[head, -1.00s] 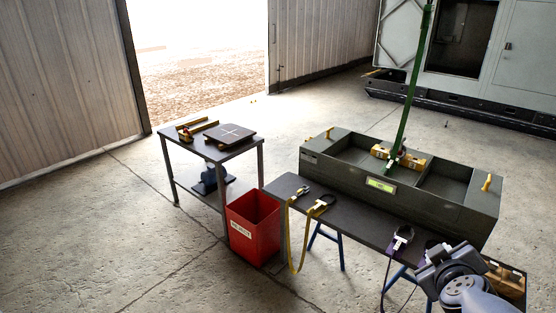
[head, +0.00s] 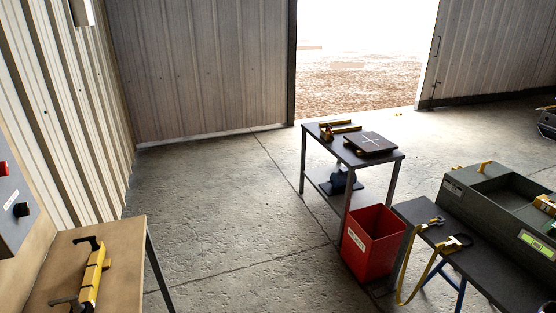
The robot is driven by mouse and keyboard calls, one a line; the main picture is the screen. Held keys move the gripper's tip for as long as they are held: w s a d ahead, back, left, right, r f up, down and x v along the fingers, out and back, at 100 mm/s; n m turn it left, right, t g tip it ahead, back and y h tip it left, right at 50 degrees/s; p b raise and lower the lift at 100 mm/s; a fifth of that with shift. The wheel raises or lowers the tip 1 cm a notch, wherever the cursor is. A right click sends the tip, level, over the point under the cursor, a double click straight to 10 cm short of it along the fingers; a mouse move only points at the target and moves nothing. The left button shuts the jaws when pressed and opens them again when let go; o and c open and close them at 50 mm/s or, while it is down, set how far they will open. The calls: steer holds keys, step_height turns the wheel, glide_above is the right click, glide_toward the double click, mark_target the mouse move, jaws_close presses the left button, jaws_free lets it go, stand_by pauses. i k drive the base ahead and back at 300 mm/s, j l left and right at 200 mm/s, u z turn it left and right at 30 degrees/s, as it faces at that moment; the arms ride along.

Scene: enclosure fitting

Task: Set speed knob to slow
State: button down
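A grey-blue control box (head: 12,225) stands at the left edge of the head view, partly cut off by the frame. A black knob (head: 21,210) sits on its face, below and to the right of a red button (head: 3,168). I cannot read any marking around the knob or tell its setting. I cannot tell whether it is the speed knob. My gripper is out of view.
A tan bench (head: 120,245) by the box bears a yellow bar tool (head: 94,275) with black ends. A small table (head: 350,160), red bin (head: 373,235) and dark bench (head: 480,265) with a green-grey enclosure (head: 500,205) stand right. Open floor lies between.

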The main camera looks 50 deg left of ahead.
mark_target(22, 210)
steer(key=u, duration=1.6)
steer(key=i+j+u, duration=0.1)
steer(key=u, duration=0.35)
steer(key=i+u, duration=0.15)
steer(key=u, duration=0.3)
steer(key=i+u, duration=0.15)
steer(key=u, duration=0.3)
steer(key=i+u, duration=0.15)
steer(key=u, duration=0.35)
steer(key=i+l+u, duration=0.25)
steer(key=i+l, duration=0.15)
steer(key=i+l+u, duration=0.55)
steer(key=i+l, duration=0.15)
steer(key=l, duration=0.3)
